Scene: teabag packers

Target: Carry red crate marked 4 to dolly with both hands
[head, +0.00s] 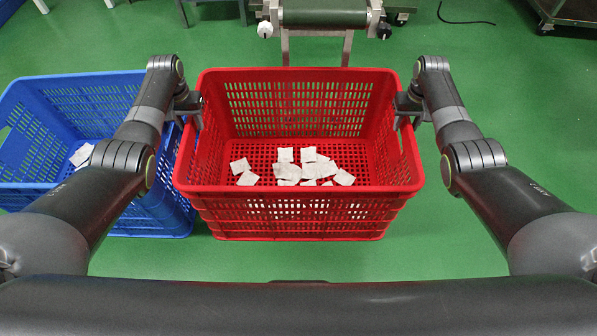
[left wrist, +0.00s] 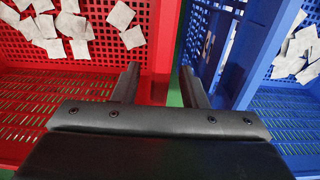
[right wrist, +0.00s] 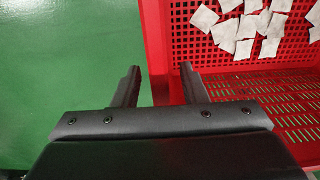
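The red crate (head: 305,207) stands in the middle of the head view, with several white teabags (head: 287,172) on its slotted floor. No number is visible on it. My left gripper (head: 192,112) is at its left wall. In the left wrist view its fingers (left wrist: 160,86) are apart, one on each side of the red wall (left wrist: 163,35). My right gripper (head: 407,112) is at the right wall. In the right wrist view its fingers (right wrist: 158,85) are also apart, straddling the red wall (right wrist: 154,30).
A blue crate (head: 85,85) with a few teabags stands close on the left; my left gripper's outer finger is in the narrow gap. A conveyor end (head: 323,14) is behind the red crate. Green floor (head: 520,130) is clear to the right.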

